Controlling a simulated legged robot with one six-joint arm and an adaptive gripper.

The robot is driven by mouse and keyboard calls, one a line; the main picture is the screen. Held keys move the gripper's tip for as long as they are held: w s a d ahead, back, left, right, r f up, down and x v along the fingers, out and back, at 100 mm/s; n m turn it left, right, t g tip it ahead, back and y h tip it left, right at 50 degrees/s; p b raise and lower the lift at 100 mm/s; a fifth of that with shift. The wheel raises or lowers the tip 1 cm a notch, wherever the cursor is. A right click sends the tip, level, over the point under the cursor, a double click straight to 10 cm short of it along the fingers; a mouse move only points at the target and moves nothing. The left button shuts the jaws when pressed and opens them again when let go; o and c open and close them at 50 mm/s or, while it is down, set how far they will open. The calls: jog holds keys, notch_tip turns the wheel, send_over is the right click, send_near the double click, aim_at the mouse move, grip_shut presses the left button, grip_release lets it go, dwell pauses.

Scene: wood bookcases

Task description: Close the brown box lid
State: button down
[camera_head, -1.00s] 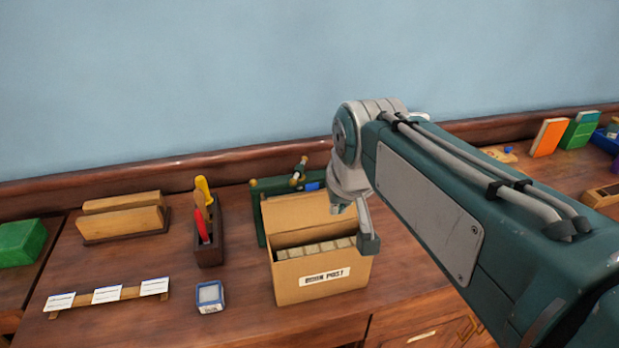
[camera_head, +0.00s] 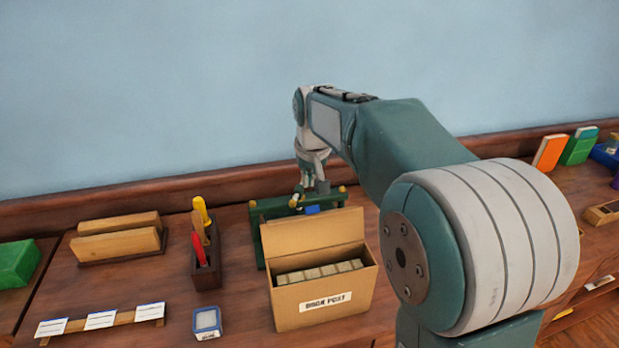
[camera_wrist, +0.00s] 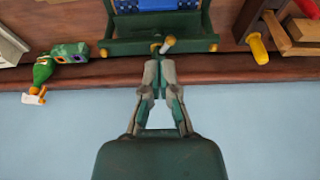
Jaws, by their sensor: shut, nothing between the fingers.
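The brown box (camera_head: 322,303) stands on the wooden counter, its label facing me and several upright items showing inside. Its lid (camera_head: 312,232) is raised at the back edge, so the box is open. My gripper (camera_head: 314,186) is beyond the raised lid, above the green rack behind the box. In the wrist view my gripper (camera_wrist: 160,62) has its fingertips together near a pale-tipped post of the green rack (camera_wrist: 160,35). I cannot tell whether it touches that post. The box cannot be made out in the wrist view.
The green rack also shows behind the box (camera_head: 262,212). A tool holder (camera_head: 206,262), a small blue-and-white box (camera_head: 207,322) and a card strip (camera_head: 102,320) lie left. A wooden letter holder (camera_head: 120,240) stands farther left. The wall is close behind.

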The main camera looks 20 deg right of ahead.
aim_at(315, 229)
jog(key=f, duration=0.1)
jog(key=s+f, duration=0.1)
jog(key=f, duration=0.1)
jog(key=s+f, duration=0.1)
jog(key=shift+f, duration=0.4)
dwell(0.5)
